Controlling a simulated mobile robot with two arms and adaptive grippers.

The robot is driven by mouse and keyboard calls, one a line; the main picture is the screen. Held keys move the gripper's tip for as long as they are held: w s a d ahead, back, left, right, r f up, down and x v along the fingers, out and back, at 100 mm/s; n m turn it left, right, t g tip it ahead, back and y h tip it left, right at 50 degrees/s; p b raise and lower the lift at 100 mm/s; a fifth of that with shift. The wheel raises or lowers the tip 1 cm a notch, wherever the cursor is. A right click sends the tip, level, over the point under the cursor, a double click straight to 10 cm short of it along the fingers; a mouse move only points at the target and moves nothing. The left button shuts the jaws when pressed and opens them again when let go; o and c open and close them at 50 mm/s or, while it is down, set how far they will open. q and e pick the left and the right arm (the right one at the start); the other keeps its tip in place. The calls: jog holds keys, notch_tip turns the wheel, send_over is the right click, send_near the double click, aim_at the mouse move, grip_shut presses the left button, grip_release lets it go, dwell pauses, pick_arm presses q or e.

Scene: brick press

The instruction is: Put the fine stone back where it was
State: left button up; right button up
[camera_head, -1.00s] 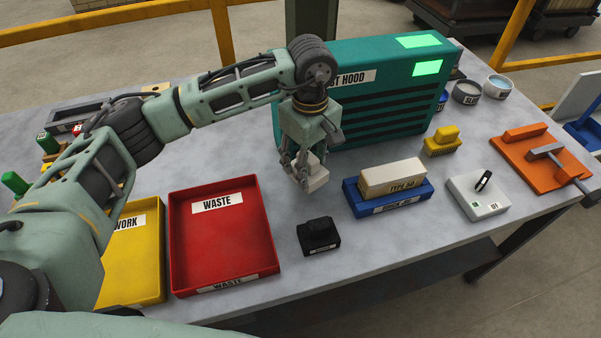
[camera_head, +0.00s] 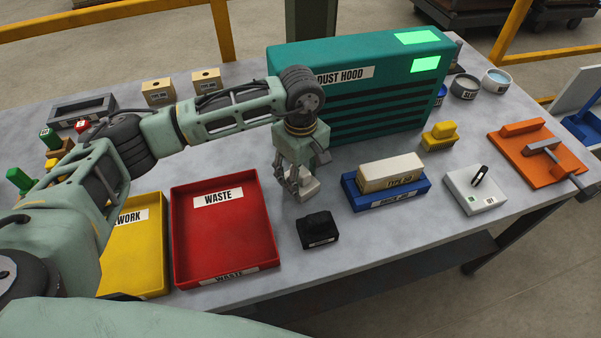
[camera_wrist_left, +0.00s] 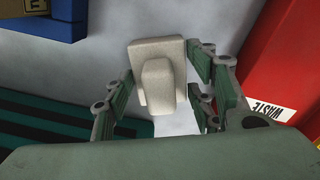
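The pale stone block with a raised grip, which I take to be the fine stone (camera_head: 310,187), is between the fingers of my left gripper (camera_head: 297,185). In the left wrist view the stone (camera_wrist_left: 158,75) sits between the two finger sides, with its raised grip toward the camera. My left gripper (camera_wrist_left: 160,88) appears shut on the stone's wider base. The stone is low over the table between the dust hood and a black block (camera_head: 318,230) with a raised grip. Whether it touches the table is hard to tell. My right gripper is not in view.
The red waste tray (camera_head: 180,235) lies to the left, beside a yellow tray (camera_head: 150,285). A blue dock (camera_head: 408,198) with a cream brick (camera_head: 392,173) is to the right. The teal dust hood (camera_head: 400,70) stands behind. Bare table surrounds the black block.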

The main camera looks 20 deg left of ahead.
pick_arm(q)
jog(key=o, duration=0.3)
jog(key=shift+r, duration=0.15)
notch_tip(320, 180, up, 11)
jog(key=b, duration=0.3)
jog(key=shift+r, duration=0.5)
dwell(0.6)
